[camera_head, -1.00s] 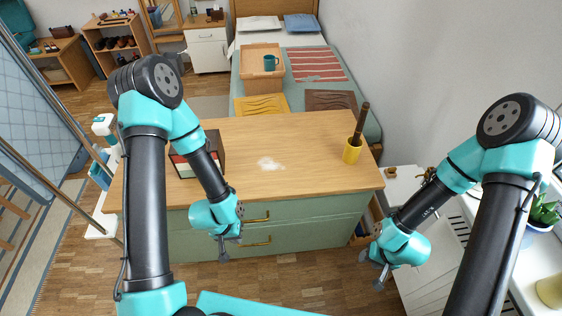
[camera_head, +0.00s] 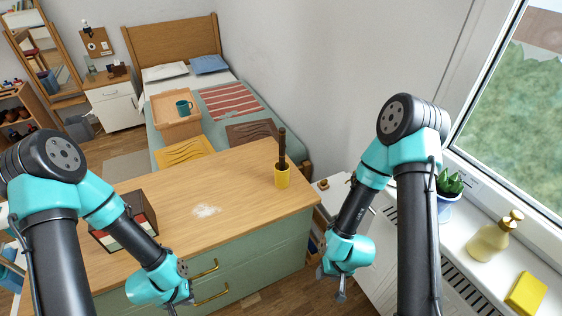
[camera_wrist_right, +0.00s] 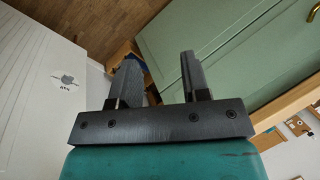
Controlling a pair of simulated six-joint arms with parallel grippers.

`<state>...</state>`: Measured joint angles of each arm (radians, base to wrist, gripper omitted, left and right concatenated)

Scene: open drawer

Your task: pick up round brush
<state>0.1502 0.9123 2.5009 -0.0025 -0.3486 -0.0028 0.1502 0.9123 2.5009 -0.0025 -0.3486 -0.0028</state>
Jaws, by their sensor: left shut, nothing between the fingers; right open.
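A dark brown rod-like handle (camera_head: 282,146) stands nearly upright in a yellow cup (camera_head: 282,178) at the right end of the wooden dresser top (camera_head: 240,205). It looks like the brush; its lower end is hidden in the cup. My right gripper (camera_head: 331,286) is open and empty, low beside the dresser's right end, apart from the cup. In the right wrist view its two fingers (camera_wrist_right: 160,78) are spread with nothing between them. My left gripper (camera_head: 180,304) is shut and empty in front of the dresser drawers.
The green drawer front has brass handles (camera_head: 204,270). A white radiator (camera_head: 385,235) and a sill with a soap bottle (camera_head: 494,237) and yellow sponge (camera_head: 526,293) are at right.

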